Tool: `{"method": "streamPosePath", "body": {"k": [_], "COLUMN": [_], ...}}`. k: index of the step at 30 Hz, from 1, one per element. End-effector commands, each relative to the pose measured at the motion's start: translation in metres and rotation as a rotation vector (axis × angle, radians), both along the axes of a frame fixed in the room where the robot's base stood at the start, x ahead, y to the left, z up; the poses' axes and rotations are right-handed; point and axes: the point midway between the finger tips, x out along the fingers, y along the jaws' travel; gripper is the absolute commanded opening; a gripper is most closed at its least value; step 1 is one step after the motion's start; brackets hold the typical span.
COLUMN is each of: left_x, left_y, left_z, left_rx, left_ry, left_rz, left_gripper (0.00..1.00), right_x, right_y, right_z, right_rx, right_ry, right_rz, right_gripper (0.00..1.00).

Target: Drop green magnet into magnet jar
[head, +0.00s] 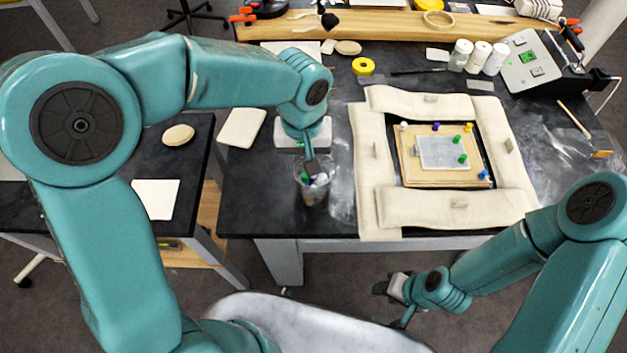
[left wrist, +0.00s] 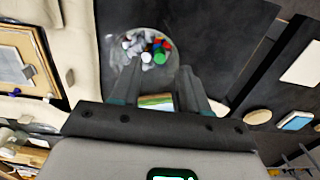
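The clear magnet jar (head: 314,190) stands near the table's front edge, with mixed magnets inside. My left gripper (head: 309,168) points down at its mouth. In the left wrist view the fingers (left wrist: 160,72) are apart over the jar (left wrist: 120,75). A green magnet (left wrist: 160,58) shows between the fingertips, among white, red and blue pieces; it appears to lie in the jar, unheld. Two more green magnets, an upper one (head: 457,139) and a lower one (head: 462,158), sit on the framed panel (head: 410,165). My right gripper (head: 392,288) hangs low before the table; its fingers are unclear.
Cream padded cushions (head: 450,207) surround the panel, right of the jar. White bottles (head: 478,57) and yellow tape (head: 363,66) are farther back. Bare black tabletop (head: 250,190) lies left of the jar.

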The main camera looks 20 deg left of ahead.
Motion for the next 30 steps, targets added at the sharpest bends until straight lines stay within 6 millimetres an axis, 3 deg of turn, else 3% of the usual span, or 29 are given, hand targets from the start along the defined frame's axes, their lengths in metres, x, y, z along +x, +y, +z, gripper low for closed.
{"method": "streamPosePath", "body": {"k": [5,8,21,25,30], "left_x": [0.0,0.001,0.001,0.001,0.0], "left_y": [0.0,0.0,-0.001,-0.001,-0.001], "left_z": [0.003,0.015,0.126,0.148,0.162], "left_rx": [0.0,0.0,-0.002,-0.002,-0.001], "left_ry": [-0.002,-0.004,-0.004,-0.002,0.0], "left_rz": [0.0,0.001,0.0,0.0,-0.001], "left_gripper": [0.45,0.45,0.45,0.45,0.45], "right_x": [0.0,0.0,0.0,0.0,0.0], "right_y": [0.0,0.0,0.0,0.0,0.0], "right_z": [0.0,-0.001,-0.001,0.001,0.001], "right_rx": [0.0,0.0,0.0,0.0,0.0], "right_ry": [0.0,0.0,0.0,0.0,0.0], "right_rz": [0.0,0.0,0.0,0.0,0.0], "right_gripper": [0.43,0.43,0.43,0.43,0.43]}}
